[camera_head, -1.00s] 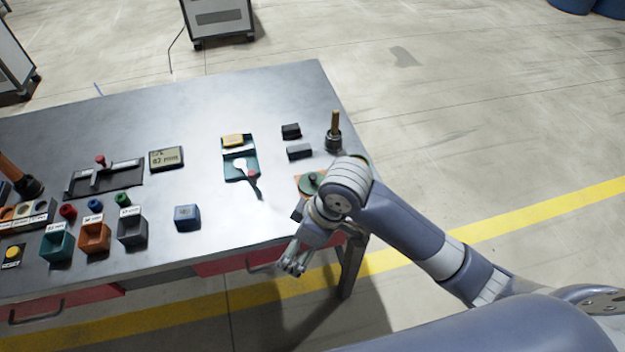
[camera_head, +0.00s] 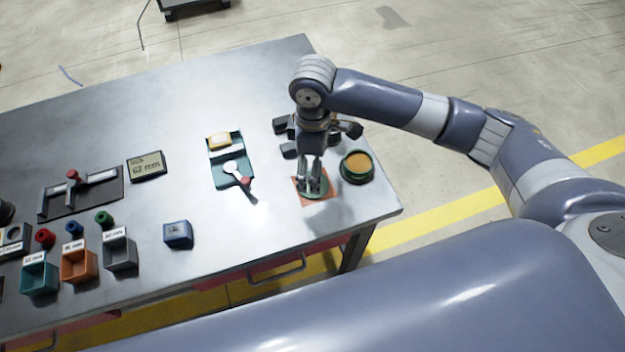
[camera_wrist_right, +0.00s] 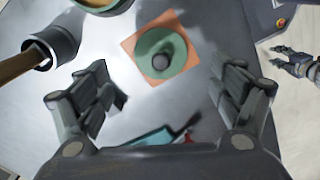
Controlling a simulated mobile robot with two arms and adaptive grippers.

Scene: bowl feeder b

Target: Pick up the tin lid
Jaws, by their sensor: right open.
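The tin lid (camera_head: 318,196) is a green disc with a dark round knob. It lies on an orange square mat (camera_head: 303,201) near the table's right end. The right wrist view shows the lid (camera_wrist_right: 149,45) whole, with its knob up. My right gripper (camera_head: 314,190) is over the lid, pointing down, and hides part of it in the head view. Its fingers (camera_wrist_right: 168,98) are spread wide and empty, the lid showing beyond the gap between them. What looks like my left gripper (camera_wrist_right: 290,62) is at the right of the wrist view, off the table.
An open green tin (camera_head: 357,167) with yellow-brown contents stands right of the mat. A dark pot with a wooden handle (camera_wrist_right: 57,42) is close by. Bare tabletop lies in front.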

